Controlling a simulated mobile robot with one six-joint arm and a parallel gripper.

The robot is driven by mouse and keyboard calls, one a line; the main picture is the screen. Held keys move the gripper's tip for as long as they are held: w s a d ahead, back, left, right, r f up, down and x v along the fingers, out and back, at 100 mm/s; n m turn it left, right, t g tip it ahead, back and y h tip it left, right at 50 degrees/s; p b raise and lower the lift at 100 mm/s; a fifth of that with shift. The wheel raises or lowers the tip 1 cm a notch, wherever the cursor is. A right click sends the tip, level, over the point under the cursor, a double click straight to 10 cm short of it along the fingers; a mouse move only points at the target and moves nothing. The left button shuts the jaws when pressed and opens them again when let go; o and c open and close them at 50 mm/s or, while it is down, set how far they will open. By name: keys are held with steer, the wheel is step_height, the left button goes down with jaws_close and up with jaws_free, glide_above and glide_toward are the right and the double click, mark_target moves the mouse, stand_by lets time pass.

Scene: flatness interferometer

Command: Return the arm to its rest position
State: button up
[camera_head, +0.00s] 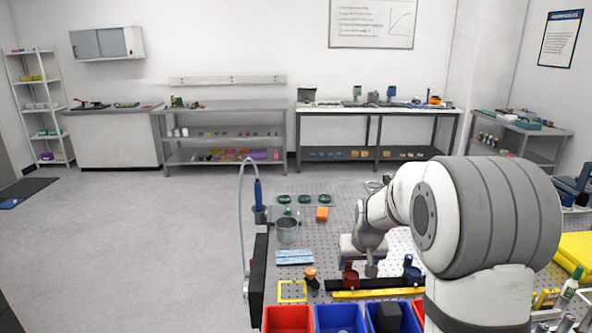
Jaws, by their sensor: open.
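My arm (505,215) fills the right side of the head view. It bends left and down over the perforated bench top. My gripper (371,268) is small in the picture and points down above the bench, near a dark red part (350,277) and a dark blue part (412,270). It is open, and I see nothing held in it. The fingertips are too small to tell their exact gap or height above the bench.
Red (288,319) and blue (340,319) bins line the front edge. A grey cup (288,230), a blue tool (258,194), an orange block (322,213) and a blue pack (294,257) stand left of the gripper. Open floor (120,235) lies left.

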steer(key=s+a+r, duration=0.1)
steer(key=s+r, duration=0.1)
steer(key=s, duration=0.8)
steer(key=s+a+r, duration=0.1)
steer(key=s+r, duration=0.2)
steer(key=s, duration=0.7)
steer(key=s+a+r+g, duration=0.1)
steer(key=s+r, duration=0.1)
steer(key=s, duration=0.8)
steer(key=shift+s+r, duration=0.3)
steer(key=shift+r, duration=0.1)
steer(key=shift+a, duration=0.1)
steer(key=shift+c, duration=0.2)
